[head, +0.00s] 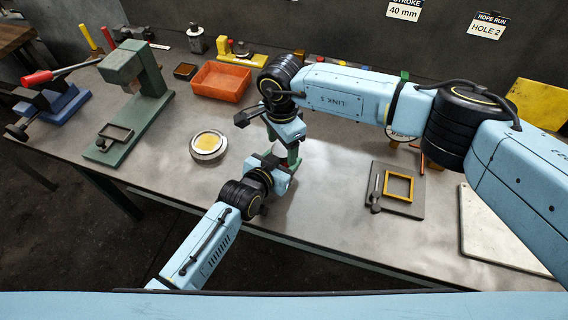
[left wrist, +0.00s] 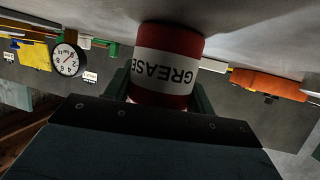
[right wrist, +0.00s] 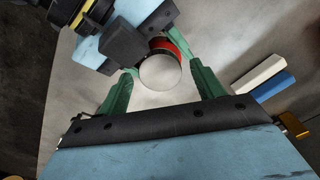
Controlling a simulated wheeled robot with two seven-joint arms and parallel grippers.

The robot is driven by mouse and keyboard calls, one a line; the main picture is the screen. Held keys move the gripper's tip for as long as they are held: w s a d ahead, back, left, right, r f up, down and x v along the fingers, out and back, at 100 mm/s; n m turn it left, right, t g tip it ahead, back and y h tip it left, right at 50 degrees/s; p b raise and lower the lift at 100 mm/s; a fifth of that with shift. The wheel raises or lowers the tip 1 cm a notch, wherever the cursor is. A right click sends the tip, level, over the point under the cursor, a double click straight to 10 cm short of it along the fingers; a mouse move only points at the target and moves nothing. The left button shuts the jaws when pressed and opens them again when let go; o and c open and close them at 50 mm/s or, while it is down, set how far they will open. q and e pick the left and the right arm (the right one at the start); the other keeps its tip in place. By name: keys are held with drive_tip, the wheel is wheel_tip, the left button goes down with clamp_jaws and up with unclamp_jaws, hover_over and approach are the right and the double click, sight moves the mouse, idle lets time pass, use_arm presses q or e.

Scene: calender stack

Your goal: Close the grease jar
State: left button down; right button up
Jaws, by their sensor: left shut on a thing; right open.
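The grease jar (left wrist: 167,62) is red with a white label reading GREASE. My left gripper (left wrist: 161,90) is shut on its sides; the label appears upside down in the left wrist view. In the right wrist view a pale round disc (right wrist: 161,73) shows at the jar's end, with red behind it. I cannot tell whether this disc is a separate lid. My right gripper (right wrist: 163,68) is open, with its green fingers on either side of the disc. In the head view, my right gripper (head: 291,150) is above and near my left gripper (head: 272,165), and the jar is hidden.
A round metal dish with yellow content (head: 207,145) sits left of my grippers. An orange bin (head: 220,82) and a green press (head: 135,90) stand behind and left. A dark plate with a yellow frame (head: 398,188) lies right. Bare bench (head: 325,205) shows between.

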wheel_tip(320, 180, up, 4)
drive_tip(key=shift+r, duration=0.1)
drive_tip(key=shift+c, duration=0.2)
wheel_tip(320, 180, up, 2)
drive_tip(key=shift+w+r+n, duration=0.1)
drive_tip(key=shift+r+n, duration=0.05)
drive_tip(key=shift+n, duration=0.85)
drive_tip(key=shift+c, duration=0.2)
drive_tip(key=shift+r+n, duration=0.55)
drive_tip(key=shift+n, duration=0.15)
drive_tip(key=shift+f, duration=0.1)
drive_tip(key=shift+f, duration=3.9)
drive_tip(key=shift+c, duration=0.2)
